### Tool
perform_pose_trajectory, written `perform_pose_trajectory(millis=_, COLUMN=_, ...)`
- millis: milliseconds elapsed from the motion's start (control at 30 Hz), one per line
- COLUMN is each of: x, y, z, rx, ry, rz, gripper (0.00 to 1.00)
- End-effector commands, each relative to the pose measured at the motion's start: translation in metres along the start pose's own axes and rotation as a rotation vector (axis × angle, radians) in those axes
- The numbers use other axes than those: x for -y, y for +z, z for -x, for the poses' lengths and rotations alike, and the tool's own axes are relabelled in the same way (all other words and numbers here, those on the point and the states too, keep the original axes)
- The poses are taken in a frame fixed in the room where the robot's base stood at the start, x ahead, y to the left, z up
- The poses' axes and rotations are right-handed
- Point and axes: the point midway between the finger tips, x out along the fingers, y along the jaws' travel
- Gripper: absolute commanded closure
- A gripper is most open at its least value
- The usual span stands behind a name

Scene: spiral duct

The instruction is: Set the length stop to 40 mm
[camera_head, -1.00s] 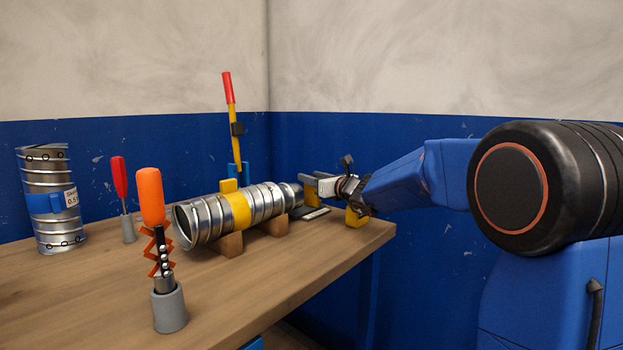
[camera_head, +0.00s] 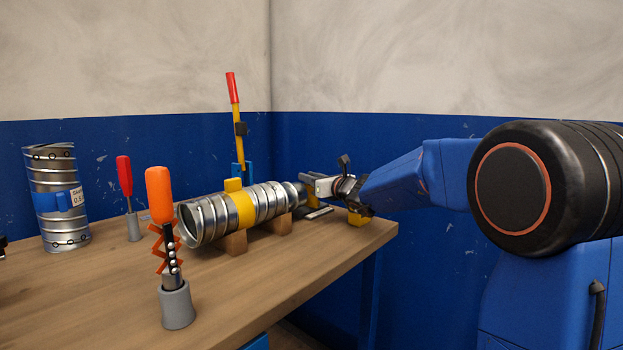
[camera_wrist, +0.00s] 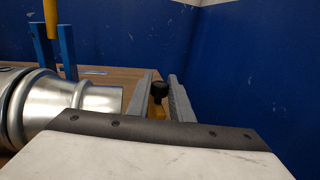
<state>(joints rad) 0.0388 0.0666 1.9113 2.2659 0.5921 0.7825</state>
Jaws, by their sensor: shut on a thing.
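A silver spiral duct (camera_head: 265,203) with a yellow band (camera_head: 242,209) lies on wooden blocks. Its narrower right end also shows in the wrist view (camera_wrist: 98,98). A yellow stop piece (camera_head: 312,199) stands by that end, over a dark and white strip (camera_head: 317,213) on the bench. My gripper (camera_head: 309,182) is at this piece, to the right of the duct. In the wrist view my gripper (camera_wrist: 161,80) has a black knob (camera_wrist: 159,90) with yellow below it between its fingers, and is shut on it. The scale reading is too small to tell.
A yellow block (camera_head: 357,218) sits at the bench's right edge, below my wrist. A lever with a red grip (camera_head: 232,88) stands behind the duct. An orange-handled tool (camera_head: 160,195), a red-handled tool (camera_head: 124,176) and an upright duct (camera_head: 55,200) stand at left.

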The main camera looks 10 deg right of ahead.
Motion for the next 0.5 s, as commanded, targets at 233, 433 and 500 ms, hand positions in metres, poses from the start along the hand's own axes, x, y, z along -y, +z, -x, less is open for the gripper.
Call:
perform_pose_trajectory(millis=233, x=0.0009, y=-0.0005, z=0.0002, rx=-0.001, ry=-0.001, rz=0.000, gripper=0.61)
perform_pose_trajectory(millis=433, x=0.0008, y=-0.0002, z=0.0001, rx=0.000, ry=-0.001, rz=0.000, gripper=0.61)
perform_pose_trajectory(millis=500, x=0.0008, y=-0.0001, z=0.0005, rx=0.000, ry=-0.001, rz=0.000, gripper=0.61)
